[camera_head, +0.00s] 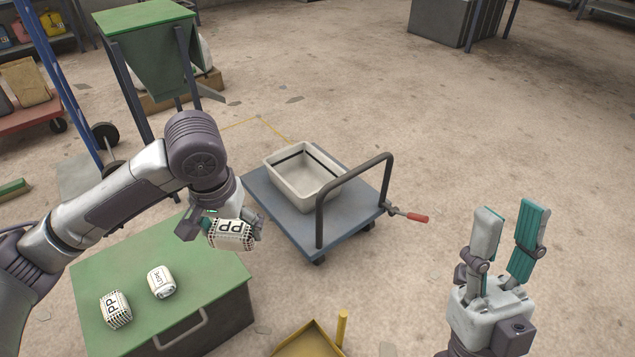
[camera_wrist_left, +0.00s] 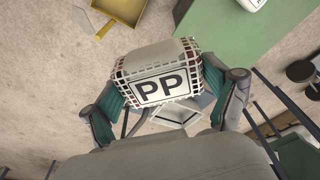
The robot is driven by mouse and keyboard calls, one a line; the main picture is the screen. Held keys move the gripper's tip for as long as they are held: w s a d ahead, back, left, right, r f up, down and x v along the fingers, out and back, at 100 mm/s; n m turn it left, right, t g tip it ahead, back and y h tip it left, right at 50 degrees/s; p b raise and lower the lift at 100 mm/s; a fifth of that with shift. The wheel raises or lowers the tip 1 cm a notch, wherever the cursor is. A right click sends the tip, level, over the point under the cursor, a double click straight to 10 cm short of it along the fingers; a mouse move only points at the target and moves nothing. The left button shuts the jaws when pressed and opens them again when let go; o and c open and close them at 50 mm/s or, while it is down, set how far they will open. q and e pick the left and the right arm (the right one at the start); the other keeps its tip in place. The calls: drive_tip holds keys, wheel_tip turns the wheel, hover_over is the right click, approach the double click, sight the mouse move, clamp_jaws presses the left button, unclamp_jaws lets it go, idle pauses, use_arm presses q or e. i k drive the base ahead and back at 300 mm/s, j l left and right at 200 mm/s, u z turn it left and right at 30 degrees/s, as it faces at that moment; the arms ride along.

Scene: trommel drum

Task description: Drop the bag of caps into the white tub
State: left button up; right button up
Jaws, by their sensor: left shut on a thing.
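My left gripper (camera_head: 226,226) is shut on a white bag (camera_head: 231,236) with a black "PP" label and a checked edge. In the left wrist view the bag (camera_wrist_left: 160,85) sits between both fingers; its contents cannot be made out. The bag is in the air beyond the far right edge of the green-topped box, to the left of and nearer than the white tub (camera_head: 282,182). The tub stands upright and looks empty on a blue-grey cart (camera_head: 262,191). Part of it shows below the bag in the wrist view (camera_wrist_left: 187,114). My right gripper (camera_head: 509,232) is open and empty at the lower right.
The green-topped box (camera_head: 200,272) carries another PP bag (camera_head: 116,309) and a smaller white labelled bag (camera_head: 161,282). The cart's dark handle (camera_head: 320,206) rises at the tub's near right side. A yellow dustpan (camera_head: 308,343) lies in front. Floor at right is mostly clear.

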sight(300, 187)
drive_tip(key=l+z, duration=0.3)
drive_tip(key=i+l+z, duration=0.15)
drive_tip(key=l+z, duration=0.15)
drive_tip(key=l, duration=0.2)
drive_tip(key=i+l+z, duration=0.15)
drive_tip(key=l+z, duration=0.15)
drive_tip(key=i+l, duration=0.3)
drive_tip(key=i, duration=0.15)
drive_tip(key=i+l, duration=0.3)
drive_tip(key=i, duration=0.2)
drive_tip(key=i+l, duration=0.3)
drive_tip(key=i, duration=0.15)
drive_tip(key=i+l, duration=0.3)
drive_tip(key=i, duration=0.2)
drive_tip(key=i+j+u, duration=0.15)
drive_tip(key=i+u, duration=0.75)
drive_tip(key=i+l+u, duration=0.15)
drive_tip(key=i+u, duration=0.15)
drive_tip(key=u, duration=0.15)
drive_tip(key=i+l+u, duration=0.4)
drive_tip(key=i+j+u, duration=0.25)
drive_tip(key=u, duration=0.15)
drive_tip(key=i+j+u, duration=0.2)
drive_tip(key=i+u, duration=0.85)
drive_tip(key=u, duration=0.15)
